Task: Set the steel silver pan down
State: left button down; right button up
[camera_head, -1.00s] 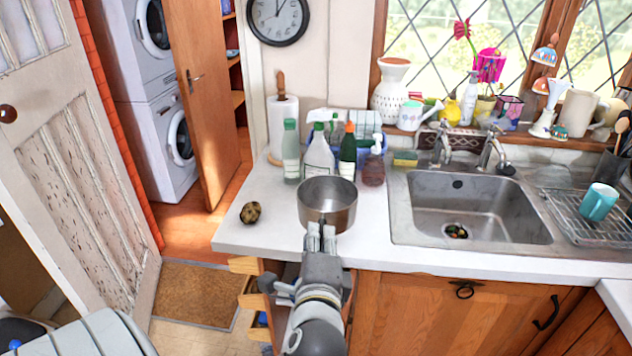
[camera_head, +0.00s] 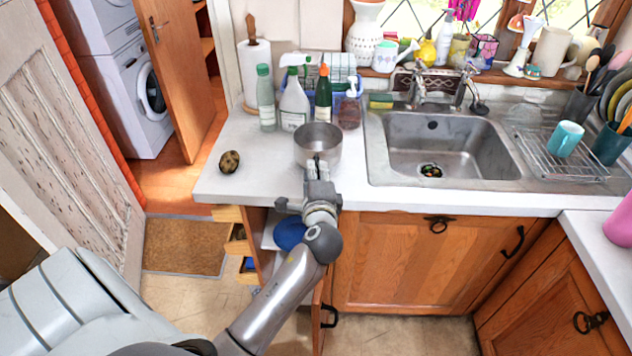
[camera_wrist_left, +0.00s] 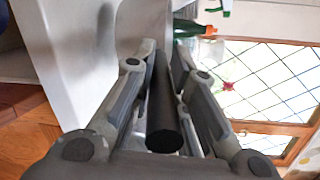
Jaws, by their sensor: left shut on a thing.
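The steel silver pan (camera_head: 318,146) is upright at the front of the white counter (camera_head: 262,184), left of the sink. I cannot tell whether its base touches the counter. My left gripper (camera_head: 317,170) is shut on the pan's handle at the front side of the pan. In the left wrist view the dark handle (camera_wrist_left: 163,105) lies between the two fingers, and the pan's bowl is not clearly visible. My right gripper is not in view.
The sink (camera_head: 440,145) and a drying rack with a teal mug (camera_head: 565,139) are to the right. A drawer (camera_head: 228,214) stands open below the counter.

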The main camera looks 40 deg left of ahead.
pick_arm(q)
jog(key=f, duration=0.3)
jog(key=shift+w+a+f, duration=0.1)
jog(key=shift+w+f, duration=0.1)
jog(key=shift+w, duration=0.05)
jog(key=shift+f, duration=0.2)
jog(key=c, duration=1.4)
grip_release()
jog(key=shift+c, duration=0.2)
